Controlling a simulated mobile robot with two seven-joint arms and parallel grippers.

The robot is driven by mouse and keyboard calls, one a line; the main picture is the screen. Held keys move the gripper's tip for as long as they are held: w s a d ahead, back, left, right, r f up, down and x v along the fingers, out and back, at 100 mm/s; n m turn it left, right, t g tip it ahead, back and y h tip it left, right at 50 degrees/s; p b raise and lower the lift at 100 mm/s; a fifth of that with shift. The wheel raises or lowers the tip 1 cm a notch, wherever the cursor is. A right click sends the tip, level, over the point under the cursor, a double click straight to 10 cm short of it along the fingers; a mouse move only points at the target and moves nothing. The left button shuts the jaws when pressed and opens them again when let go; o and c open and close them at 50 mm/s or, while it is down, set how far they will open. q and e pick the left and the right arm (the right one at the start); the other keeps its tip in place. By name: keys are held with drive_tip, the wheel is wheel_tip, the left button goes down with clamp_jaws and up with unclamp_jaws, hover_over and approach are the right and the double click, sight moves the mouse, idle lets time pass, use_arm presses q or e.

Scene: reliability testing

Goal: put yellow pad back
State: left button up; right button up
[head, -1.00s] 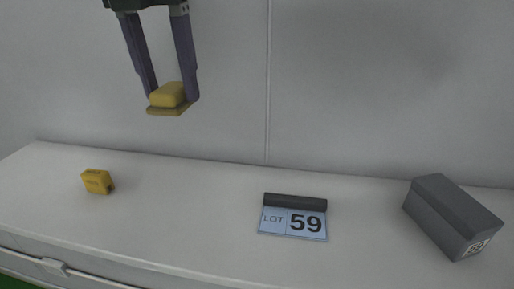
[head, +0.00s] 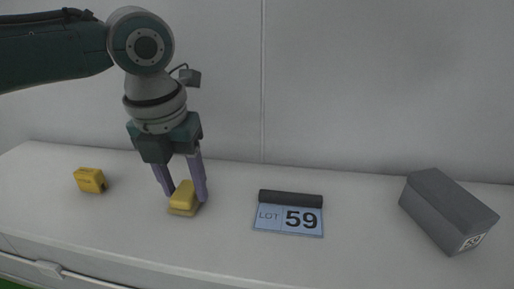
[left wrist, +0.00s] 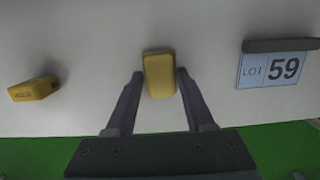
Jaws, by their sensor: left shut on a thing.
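The yellow pad (head: 184,195) is a rounded yellow block with a paler tan layer beneath it. My left gripper (head: 187,193) is shut on it, with one purple-grey finger on each side, pointing down. The pad is at or just above the white table top, left of the lot sign; I cannot tell whether it touches. In the left wrist view the pad (left wrist: 159,75) sits between the fingertips. My right gripper is not in view.
A small yellow block (head: 90,180) with dark lettering lies to the left on the white table (head: 330,262). A blue "LOT 59" sign (head: 289,219) with a dark bar stands to the right. A grey box (head: 446,211) is at far right. A wall rises behind.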

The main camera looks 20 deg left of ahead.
use_arm(q)
drive_tip(key=shift+f, duration=0.15)
drive_tip(key=o, duration=1.2)
